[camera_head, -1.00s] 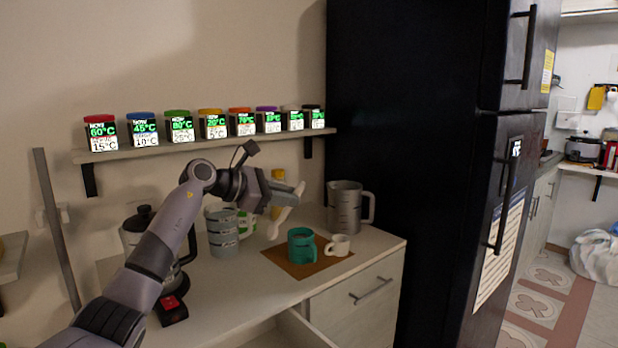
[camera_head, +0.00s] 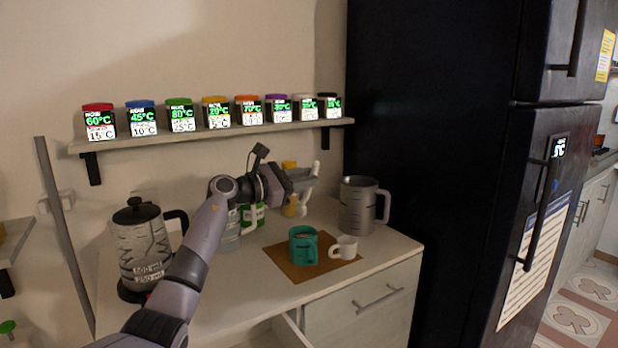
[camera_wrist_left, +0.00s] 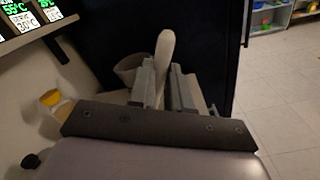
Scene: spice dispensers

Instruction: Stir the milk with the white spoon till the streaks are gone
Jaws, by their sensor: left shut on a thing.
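My left gripper (camera_head: 303,187) is shut on the white spoon (camera_head: 316,168). It holds the spoon raised above the counter, behind and above the teal mug (camera_head: 303,247). In the left wrist view the pale rounded end of the spoon (camera_wrist_left: 165,48) sticks out past the fingers of the left gripper (camera_wrist_left: 167,85). The spoon is apart from both. I cannot make out milk or streaks in any vessel. My right gripper is not in view.
A grey measuring jug (camera_head: 357,207) stands at the back right by the black fridge (camera_head: 435,150). A kettle (camera_head: 140,245) stands on the left. Several lidded spice dispensers line the wall shelf (camera_head: 210,134). The counter front right of the mat is clear.

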